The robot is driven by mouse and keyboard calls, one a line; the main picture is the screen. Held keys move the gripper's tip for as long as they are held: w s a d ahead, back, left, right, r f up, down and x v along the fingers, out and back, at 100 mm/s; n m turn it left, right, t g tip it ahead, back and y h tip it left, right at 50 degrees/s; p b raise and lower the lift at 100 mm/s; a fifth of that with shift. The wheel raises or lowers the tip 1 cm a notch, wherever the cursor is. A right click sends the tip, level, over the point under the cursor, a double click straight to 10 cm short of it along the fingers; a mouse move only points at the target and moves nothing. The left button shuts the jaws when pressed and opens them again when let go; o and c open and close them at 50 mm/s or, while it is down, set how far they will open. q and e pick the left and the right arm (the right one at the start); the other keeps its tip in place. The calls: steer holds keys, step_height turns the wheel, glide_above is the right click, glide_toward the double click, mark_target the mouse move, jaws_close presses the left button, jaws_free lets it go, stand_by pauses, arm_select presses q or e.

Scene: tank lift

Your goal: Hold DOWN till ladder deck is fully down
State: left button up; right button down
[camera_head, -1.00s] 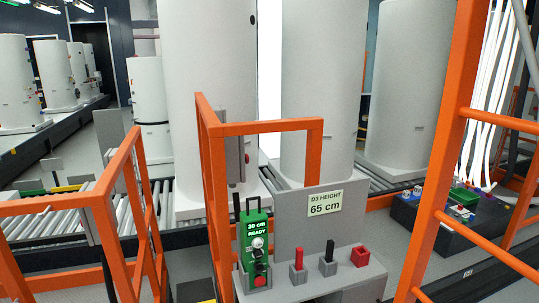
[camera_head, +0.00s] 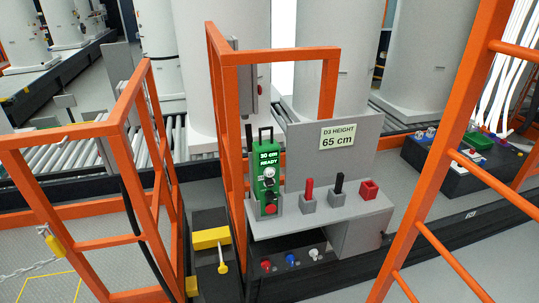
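A green handheld control box (camera_head: 266,172) stands upright on the left of a grey console shelf (camera_head: 345,212). Its screen reads "30 cm READY" or similar; the first digit is hard to read. It has a light round knob and a red button low down. A sign (camera_head: 341,136) on the grey panel behind reads "D3 HEIGHT 65 cm". I cannot make out a DOWN label. The ladder deck cannot be told apart for certain among the orange rails (camera_head: 131,140). Neither of my grippers is in view.
On the shelf stand a red lever (camera_head: 309,190), a black lever (camera_head: 338,186) and a red-topped box (camera_head: 369,189). Below are red, blue and white knobs (camera_head: 291,260). A yellow-handled black box (camera_head: 211,240) stands left. Large white tanks (camera_head: 420,60) stand behind on rollers.

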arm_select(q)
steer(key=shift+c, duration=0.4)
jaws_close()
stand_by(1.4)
